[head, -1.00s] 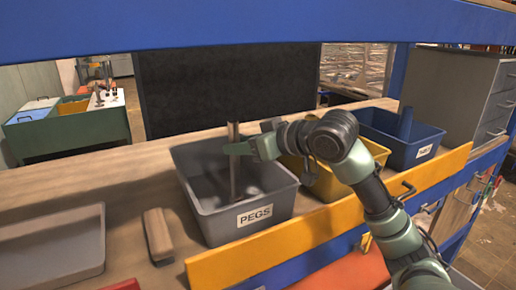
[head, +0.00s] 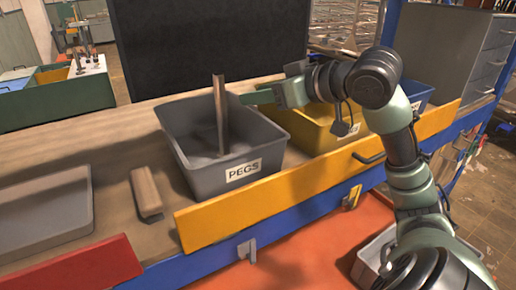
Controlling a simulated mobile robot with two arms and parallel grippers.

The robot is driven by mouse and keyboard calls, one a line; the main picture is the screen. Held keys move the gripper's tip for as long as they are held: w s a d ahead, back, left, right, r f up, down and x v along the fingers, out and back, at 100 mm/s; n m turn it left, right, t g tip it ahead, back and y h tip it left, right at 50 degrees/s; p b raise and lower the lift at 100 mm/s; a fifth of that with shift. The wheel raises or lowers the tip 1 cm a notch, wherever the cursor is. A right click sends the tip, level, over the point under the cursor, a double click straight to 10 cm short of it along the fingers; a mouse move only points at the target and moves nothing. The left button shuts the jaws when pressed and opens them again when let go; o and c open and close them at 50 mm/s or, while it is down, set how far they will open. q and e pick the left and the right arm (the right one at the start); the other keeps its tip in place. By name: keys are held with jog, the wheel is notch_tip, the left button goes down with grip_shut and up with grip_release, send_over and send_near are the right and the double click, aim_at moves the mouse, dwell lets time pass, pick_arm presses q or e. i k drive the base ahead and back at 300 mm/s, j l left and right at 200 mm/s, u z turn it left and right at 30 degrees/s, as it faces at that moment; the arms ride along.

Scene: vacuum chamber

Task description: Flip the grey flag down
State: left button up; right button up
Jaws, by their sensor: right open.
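A small grey tab (head: 247,250) sticks out from the blue front rail below the yellow board; it looks like the grey flag, but I cannot be sure. A similar yellow tab (head: 352,197) sits further right on the same rail. My right gripper (head: 257,97) is open, above the back right side of the grey PEGS bin (head: 178,152) and pointing left. It is well above and behind the grey tab. A long metal peg (head: 220,118) stands upright in the bin, just left of the fingers. My left gripper is out of view.
A yellow bin (head: 300,125) and a blue bin (head: 417,95) stand to the right, partly behind my right arm. A grey tray (head: 45,215) and a beige block (head: 147,194) lie left. A dark handle (head: 368,158) juts from the yellow board (head: 290,195).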

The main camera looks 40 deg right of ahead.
aim_at(248, 248)
jog(key=z, duration=1.2)
